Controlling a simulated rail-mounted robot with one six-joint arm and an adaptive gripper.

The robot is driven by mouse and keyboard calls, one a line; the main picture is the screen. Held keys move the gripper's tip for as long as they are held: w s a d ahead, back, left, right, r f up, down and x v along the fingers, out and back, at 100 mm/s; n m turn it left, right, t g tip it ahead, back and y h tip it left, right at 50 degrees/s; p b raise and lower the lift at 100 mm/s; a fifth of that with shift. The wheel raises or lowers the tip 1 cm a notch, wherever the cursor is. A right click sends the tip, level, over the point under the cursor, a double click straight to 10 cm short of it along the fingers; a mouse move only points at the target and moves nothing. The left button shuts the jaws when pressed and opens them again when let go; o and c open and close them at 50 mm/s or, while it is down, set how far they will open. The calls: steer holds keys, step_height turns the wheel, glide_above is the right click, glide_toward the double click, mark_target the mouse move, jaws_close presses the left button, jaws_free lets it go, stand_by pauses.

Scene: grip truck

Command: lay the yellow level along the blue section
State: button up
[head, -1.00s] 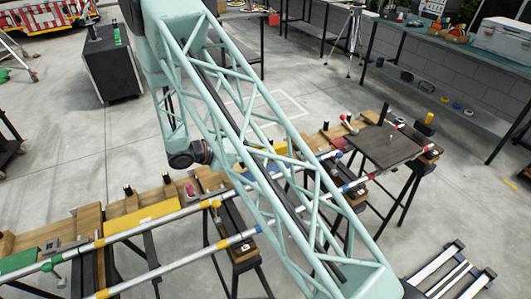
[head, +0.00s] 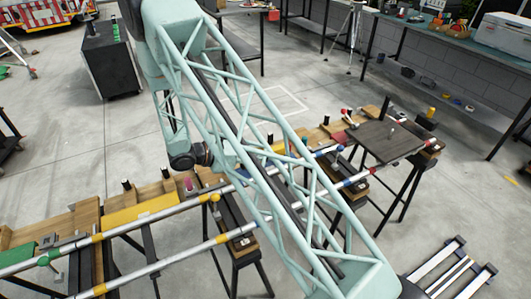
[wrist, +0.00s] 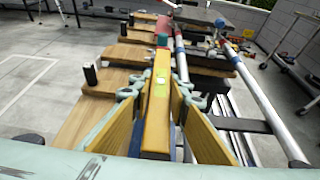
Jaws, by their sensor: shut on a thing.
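The yellow level (wrist: 155,128) is a long bar with a small green vial, seen nearly end-on in the middle of the wrist view. My gripper (wrist: 157,100) is shut on it, with a broad yellow-faced finger on each side. The level points away along the row of wooden boards and pipes. In the head view my lattice arm hides the gripper.
Wooden boards (wrist: 90,107) with upright black pegs (wrist: 91,74) lie left of the level. Silver pipes (wrist: 265,105) run along the right. A red block (wrist: 162,40) stands beyond the level. A dark board (head: 385,145) lies at the far right end; open concrete floor surrounds the trestles.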

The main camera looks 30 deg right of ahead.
steer(key=shift+f+b, duration=0.55)
steer(key=shift+f, duration=0.7)
steer(key=o, duration=1)
steer(key=shift+f, duration=0.1)
steer(key=shift+a, duration=0.1)
steer(key=shift+v, duration=5.9)
steer(key=shift+w, duration=0.1)
steer(key=shift+r, duration=0.25)
